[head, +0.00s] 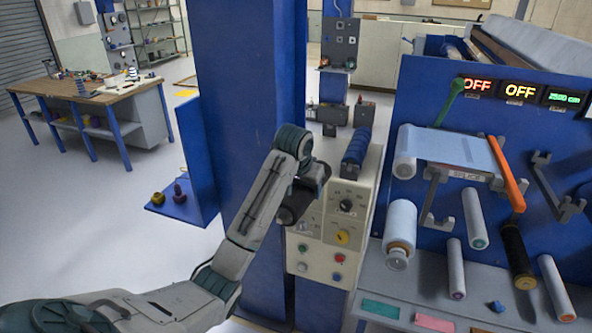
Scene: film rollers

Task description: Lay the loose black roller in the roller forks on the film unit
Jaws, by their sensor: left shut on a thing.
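My left gripper (305,192) reaches up from the lower left, in front of the blue column and the control box. The film unit (420,100) is the blue panel on the right. Grey fork brackets (433,200) stand out below the light-blue film, and another grey forked pair (556,190) sits further right. Both look empty. The held piece is well left of the forks. My right gripper is not in view.
A beige control box (335,215) with knobs stands between gripper and unit. A ledge (390,285) runs below. A workbench (95,95) stands far left.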

